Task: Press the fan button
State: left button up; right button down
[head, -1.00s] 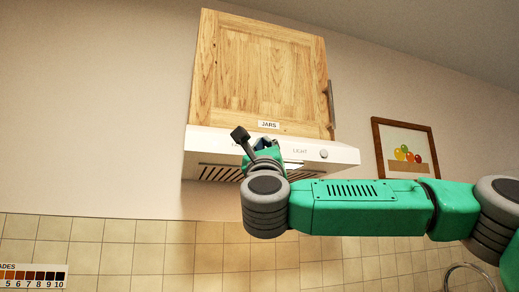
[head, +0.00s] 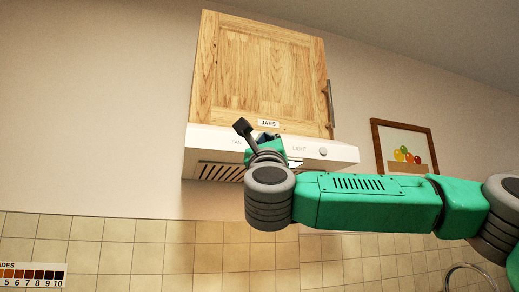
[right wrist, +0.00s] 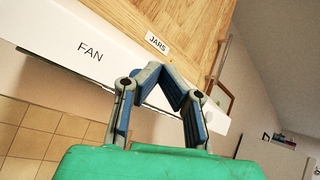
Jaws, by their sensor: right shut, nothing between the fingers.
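The white range hood (head: 345,153) hangs under the cabinet, with a FAN label (head: 236,142) at left on its front and a LIGHT label (head: 300,149) to the right. In the right wrist view the FAN label (right wrist: 90,52) is large, left of my fingers. I see no fan button; my right gripper and wrist cover the strip right of the label. My right gripper (head: 265,138) is in front of the hood, mostly hidden behind its own wrist. In the right wrist view its fingertips (right wrist: 162,72) meet, empty, before the hood front; contact cannot be told. My left gripper is out of view.
A round knob (head: 323,151) sits right of the LIGHT label. A wooden cabinet (head: 262,75) with a JARS label (head: 268,124) and a side handle (head: 330,105) is above the hood. A framed picture (head: 405,150) hangs at right. Tiled wall (head: 120,250) lies below.

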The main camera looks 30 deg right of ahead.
jog(key=s+b, duration=0.1)
jog(key=s, duration=0.1)
jog(key=s+a+b, duration=0.1)
jog(key=s+b, duration=0.1)
jog(key=s, duration=0.1)
jog(key=shift+s+a+b, duration=0.1)
jog(key=shift+s+b, duration=0.05)
jog(key=shift+b, duration=0.15)
dwell(0.4)
